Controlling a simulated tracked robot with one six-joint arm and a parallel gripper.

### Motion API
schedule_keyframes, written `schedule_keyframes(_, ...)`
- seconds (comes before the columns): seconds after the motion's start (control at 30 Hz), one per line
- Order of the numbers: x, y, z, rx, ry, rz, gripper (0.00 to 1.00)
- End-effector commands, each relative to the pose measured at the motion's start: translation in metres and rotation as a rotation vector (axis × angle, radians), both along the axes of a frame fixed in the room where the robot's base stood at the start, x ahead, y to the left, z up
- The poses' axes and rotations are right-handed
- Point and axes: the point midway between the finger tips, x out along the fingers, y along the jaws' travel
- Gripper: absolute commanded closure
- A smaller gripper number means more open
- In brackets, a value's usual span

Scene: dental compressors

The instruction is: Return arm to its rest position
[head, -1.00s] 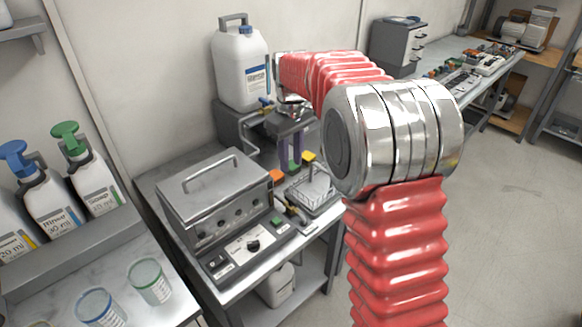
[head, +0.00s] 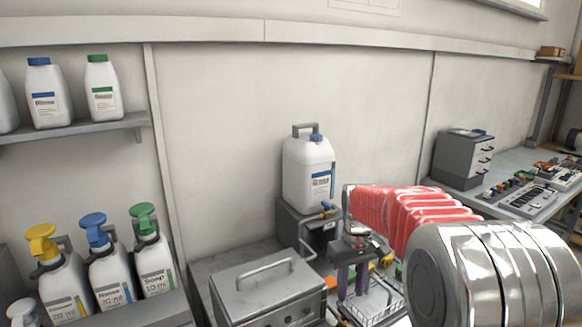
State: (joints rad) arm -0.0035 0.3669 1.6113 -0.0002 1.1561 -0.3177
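My gripper (head: 352,286) shows in the head view at the end of my red-sleeved arm. It points down, with its two purple fingers apart and nothing seen between them. It is in front of the white canister on its grey stand and to the right of the metal box. Behind and below it is a wire basket (head: 376,306), partly hidden by the gripper and my arm. Whether the fingertips touch anything cannot be told.
A metal box with a handle (head: 266,288) stands left of my gripper. A white canister (head: 308,172) stands behind it. Pump bottles (head: 108,276) are at lower left, and a shelf (head: 75,131) holds more bottles above. A grey drawer unit (head: 462,158) stands at right.

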Motion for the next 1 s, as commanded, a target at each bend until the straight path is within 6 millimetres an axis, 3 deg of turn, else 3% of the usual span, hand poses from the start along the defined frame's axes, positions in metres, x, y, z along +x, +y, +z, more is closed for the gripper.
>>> schedule_keyframes(1.0, -0.191, -0.001, 0.047, 0.034, -0.22, -0.286, 0.7)
